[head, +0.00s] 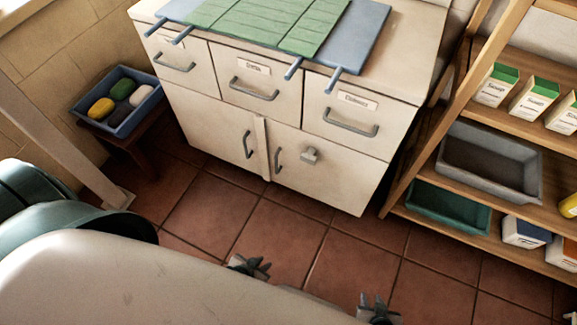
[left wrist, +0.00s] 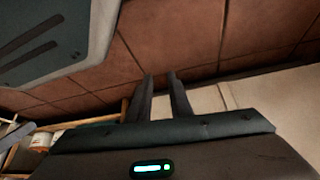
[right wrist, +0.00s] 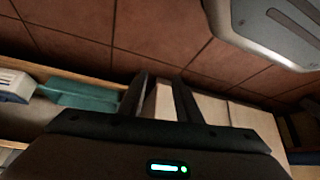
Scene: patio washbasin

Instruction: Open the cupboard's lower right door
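The cream cupboard (head: 180,103) stands at the top centre of the head view, with several drawers above two lower doors. Its lower right door (head: 340,180) looks shut. The lower left door (head: 220,135) also looks shut. My left gripper (head: 250,265) is in front of the cupboard, apart from it, with its fingers slightly apart and empty. My right gripper (head: 378,308) is open and empty, lower and further right, also apart from the cupboard.
A wooden shelf (head: 455,215) with boxes, a grey basin (head: 487,165) and a green tray (head: 447,207) stands at right. A stool (head: 130,145) with a blue tray (head: 118,127) stands at left. Tiled floor (head: 245,225) before the cupboard is clear.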

